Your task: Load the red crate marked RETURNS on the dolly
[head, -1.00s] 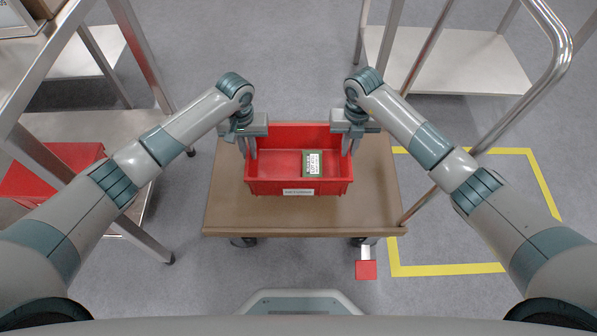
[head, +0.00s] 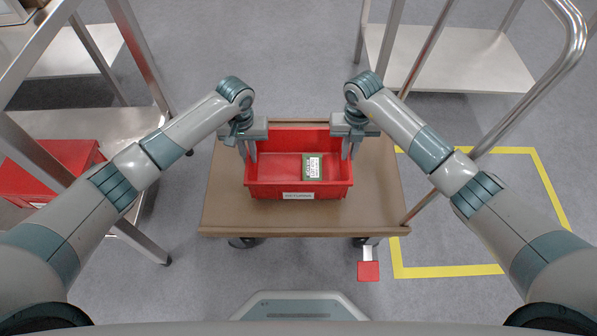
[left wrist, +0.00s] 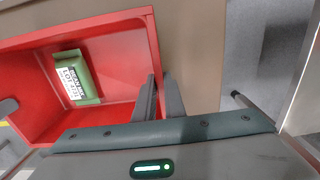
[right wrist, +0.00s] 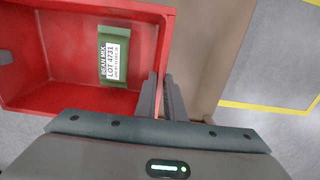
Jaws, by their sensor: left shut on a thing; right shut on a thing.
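A red crate (head: 270,190) is over the brown deck of the dolly (head: 225,205). I cannot tell whether its base touches the deck. Its front label is too small to read surely. A green packet (head: 314,173) lies inside, with a white "LOT 4731" label in the right wrist view (right wrist: 113,58). My left gripper (head: 251,152) is shut on the crate's left wall, and my right gripper (head: 347,150) on its right wall. The wrist views show a wall between the fingers of the left (left wrist: 160,96) and the right (right wrist: 166,94).
Another red crate (head: 50,165) sits on a metal rack's lower shelf (head: 90,124) at the left. A pale-decked cart (head: 465,60) stands at the back right. A red pedal (head: 368,271) sticks out at the dolly's front. A yellow floor outline (head: 450,270) lies right of the dolly.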

